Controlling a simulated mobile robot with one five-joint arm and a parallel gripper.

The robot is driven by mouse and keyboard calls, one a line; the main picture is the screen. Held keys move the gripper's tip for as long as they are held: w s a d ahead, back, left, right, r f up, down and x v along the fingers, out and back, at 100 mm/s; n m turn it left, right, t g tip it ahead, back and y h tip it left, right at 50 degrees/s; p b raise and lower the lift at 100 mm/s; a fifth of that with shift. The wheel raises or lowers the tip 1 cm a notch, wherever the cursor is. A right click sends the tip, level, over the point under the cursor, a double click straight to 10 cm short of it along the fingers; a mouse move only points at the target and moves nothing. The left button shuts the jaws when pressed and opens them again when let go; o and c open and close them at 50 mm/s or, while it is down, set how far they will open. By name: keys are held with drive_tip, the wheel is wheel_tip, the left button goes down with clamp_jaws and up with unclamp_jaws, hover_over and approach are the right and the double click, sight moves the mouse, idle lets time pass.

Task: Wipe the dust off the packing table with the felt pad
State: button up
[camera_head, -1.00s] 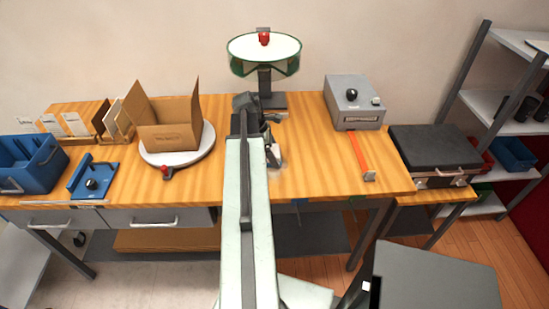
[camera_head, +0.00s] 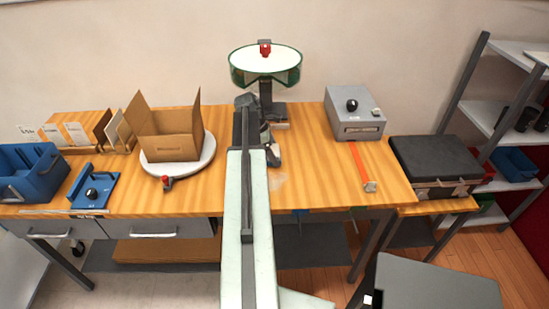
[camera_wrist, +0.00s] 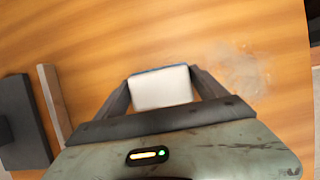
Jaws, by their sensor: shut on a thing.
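The packing table (camera_head: 310,150) has an orange-brown wooden top. A pale dust patch (camera_head: 279,181) lies near its front edge, right of my arm; it also shows in the wrist view (camera_wrist: 242,72), right of my gripper. My gripper (camera_wrist: 160,86) is shut on the white felt pad (camera_wrist: 160,90), which has a thin blue far edge. The pad is low over the wood, left of the dust in the wrist view; contact cannot be told. In the head view my gripper (camera_head: 273,155) is partly hidden by my arm, just behind the dust.
An open carton (camera_head: 172,140) stands on a round turntable (camera_head: 200,165) at left. A grey box (camera_head: 352,113) and a red strip (camera_head: 361,165) are at right. A green-rimmed round lamp-like stand (camera_head: 265,65) rises behind my arm. Bare wood lies between my arm and the strip.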

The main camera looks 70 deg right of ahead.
sight(284, 178)
drive_tip(key=shift+w+d, duration=0.3)
drive_tip(key=shift+d, duration=0.45)
drive_tip(key=shift+s+d, duration=0.2)
drive_tip(key=shift+s, duration=0.65)
drive_tip(key=shift+s+a, duration=0.7)
drive_tip(key=shift+a, duration=1.2)
drive_tip(key=shift+s+a, duration=0.75)
drive_tip(key=shift+a, duration=1.1)
drive_tip(key=shift+s+a, duration=0.7)
drive_tip(key=shift+a, duration=1.2)
wheel_tip(284, 178, up, 6)
drive_tip(key=p, duration=0.6)
drive_tip(key=shift+d, duration=0.1)
wheel_tip(284, 178, up, 3)
drive_tip(key=p, duration=0.3)
